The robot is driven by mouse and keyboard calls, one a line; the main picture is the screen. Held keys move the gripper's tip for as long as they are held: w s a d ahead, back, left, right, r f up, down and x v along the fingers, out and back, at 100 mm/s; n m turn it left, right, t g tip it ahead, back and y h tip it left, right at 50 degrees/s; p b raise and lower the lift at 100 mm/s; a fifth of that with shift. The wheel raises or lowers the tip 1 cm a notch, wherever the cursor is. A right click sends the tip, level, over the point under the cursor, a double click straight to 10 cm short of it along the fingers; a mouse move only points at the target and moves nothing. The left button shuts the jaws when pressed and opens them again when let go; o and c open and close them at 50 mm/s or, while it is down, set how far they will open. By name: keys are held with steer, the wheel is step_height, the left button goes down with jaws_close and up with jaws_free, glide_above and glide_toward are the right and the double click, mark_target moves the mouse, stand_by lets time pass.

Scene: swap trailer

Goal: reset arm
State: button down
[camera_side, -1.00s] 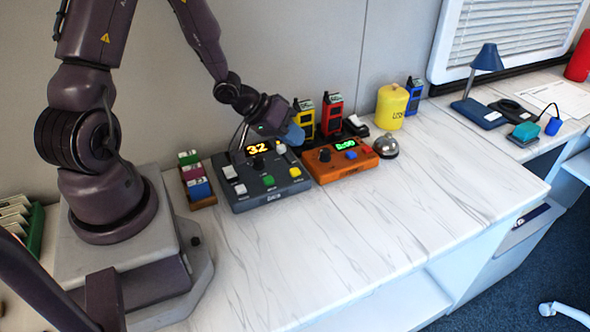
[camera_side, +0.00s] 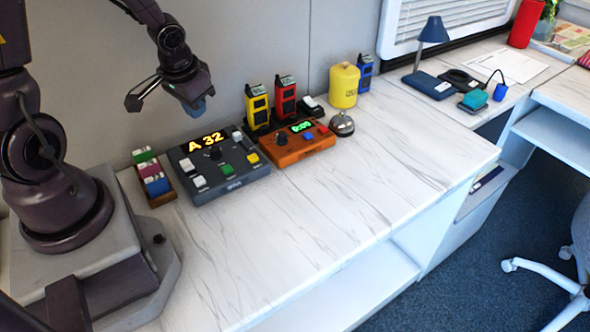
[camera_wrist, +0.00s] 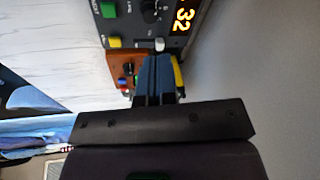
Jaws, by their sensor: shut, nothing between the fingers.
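My gripper (camera_side: 196,108) hangs in the air above the back edge of the grey control box, pointing down, with nothing held. In the wrist view its blue fingers (camera_wrist: 157,75) are together. The grey control box (camera_side: 235,181) stands on the counter with a lit display reading "A 32", a knob and several coloured buttons. Part of it shows at the top of the wrist view (camera_wrist: 130,30). The orange box (camera_side: 300,151) with a green lit display stands to its right; in the wrist view the fingers partly cover it (camera_wrist: 115,65).
A small tray of coloured blocks (camera_side: 161,200) stands left of the grey box. Yellow (camera_side: 257,105) and red (camera_side: 285,95) handsets, a yellow canister (camera_side: 343,86) and a bell (camera_side: 342,124) stand behind and right. The marble counter's front (camera_side: 330,210) is clear.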

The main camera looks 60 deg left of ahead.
steer(key=s+d+r+m+t+h, duration=0.1)
steer(key=s+d+r, duration=0.2)
steer(key=d+r, duration=0.4)
steer(key=s+d+r+m+t+h, duration=0.1)
steer(key=s+d+r+m+t, duration=0.1)
steer(key=d+r, duration=0.6)
step_height(320, 180, up, 4)
steer(key=shift+s+f+m+t, duration=0.15)
steer(key=shift+s+m+t, duration=0.15)
steer(key=shift+s, duration=0.4)
